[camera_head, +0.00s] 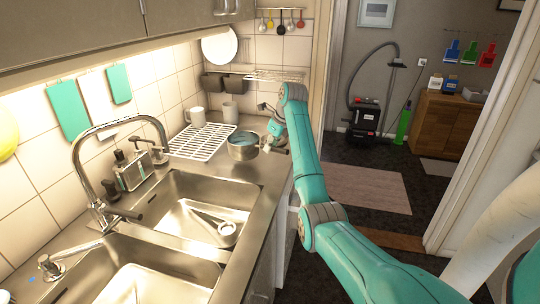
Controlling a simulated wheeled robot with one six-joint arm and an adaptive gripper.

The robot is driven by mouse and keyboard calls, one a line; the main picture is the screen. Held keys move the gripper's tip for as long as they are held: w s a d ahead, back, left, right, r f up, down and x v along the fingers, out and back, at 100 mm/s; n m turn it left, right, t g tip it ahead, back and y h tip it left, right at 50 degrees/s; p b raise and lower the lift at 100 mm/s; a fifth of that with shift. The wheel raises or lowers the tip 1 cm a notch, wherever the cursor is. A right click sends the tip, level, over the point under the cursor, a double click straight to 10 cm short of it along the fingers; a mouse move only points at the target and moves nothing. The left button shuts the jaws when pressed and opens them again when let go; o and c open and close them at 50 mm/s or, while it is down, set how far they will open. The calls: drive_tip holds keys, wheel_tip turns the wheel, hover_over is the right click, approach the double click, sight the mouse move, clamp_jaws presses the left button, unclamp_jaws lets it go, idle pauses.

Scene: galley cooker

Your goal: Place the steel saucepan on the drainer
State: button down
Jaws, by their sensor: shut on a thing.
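The steel saucepan (243,152) is at the far end of the counter, close to the right edge of the drainer. It looks upright, with a bluish inside. The drainer (203,142) is a white wire rack lying flat on the counter, mostly bare. My gripper (266,146) is at the right side of the saucepan, shut on it; the grip is small and partly hidden by my teal arm. I cannot tell whether the saucepan's base touches the counter or hangs just above it.
Twin sinks (195,205) with a tall tap (82,170) lie in front; a small pan-like utensil (227,233) is in the farther basin. Soap bottles (142,160) stand by the wall. An empty wire shelf (275,75) hangs behind.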

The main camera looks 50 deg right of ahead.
drive_tip(key=shift+f, duration=2.1)
drive_tip(key=c, duration=1)
unclamp_jaws()
